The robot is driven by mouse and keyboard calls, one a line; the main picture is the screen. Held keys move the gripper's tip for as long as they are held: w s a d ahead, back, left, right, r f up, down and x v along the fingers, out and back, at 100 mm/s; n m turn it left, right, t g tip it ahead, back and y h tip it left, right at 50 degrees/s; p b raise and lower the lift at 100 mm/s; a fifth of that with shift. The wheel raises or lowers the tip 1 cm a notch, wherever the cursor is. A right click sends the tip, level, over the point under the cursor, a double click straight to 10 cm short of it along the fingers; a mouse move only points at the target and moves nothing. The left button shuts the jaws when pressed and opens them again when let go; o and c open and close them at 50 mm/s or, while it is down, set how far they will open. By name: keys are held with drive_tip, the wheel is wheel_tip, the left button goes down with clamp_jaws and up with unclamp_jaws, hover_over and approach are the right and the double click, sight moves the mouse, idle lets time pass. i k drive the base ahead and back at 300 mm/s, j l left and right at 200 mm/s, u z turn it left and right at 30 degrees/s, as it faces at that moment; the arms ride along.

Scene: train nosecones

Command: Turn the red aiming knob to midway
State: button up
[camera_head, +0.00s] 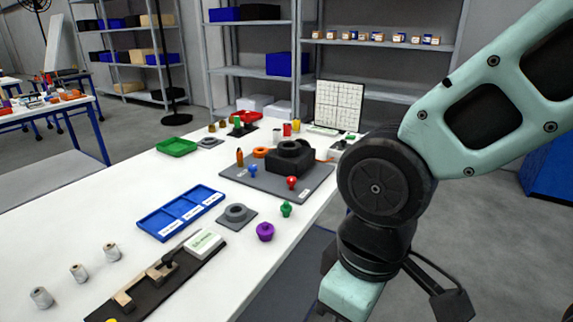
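The red aiming knob (291,182) is a small red knob near the front right edge of a dark grey base plate (237,179) on the white table. A black block with a round ring on top (290,155) stands on the plate behind it. A blue knob (253,170) and an orange pointed piece (239,157) are on the plate's left part. The knob's exact angle is too small to read. My arm hangs at the right, off the table edge, and its lower end leaves the frame at the bottom.
A green knob (286,209), a purple knob (265,231) and a grey ring on a plate (236,213) stand in front of the base plate. A blue tray (182,212) lies left. Grey cylinders, a dark fixture (155,283) and a white box (204,244) are nearer.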

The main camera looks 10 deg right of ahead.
sight(291, 181)
drive_tip(key=i+l+u, duration=0.15)
drive_tip(key=i, duration=0.35)
drive_tip(key=i+l+u, duration=0.15)
drive_tip(key=i+l, duration=0.3)
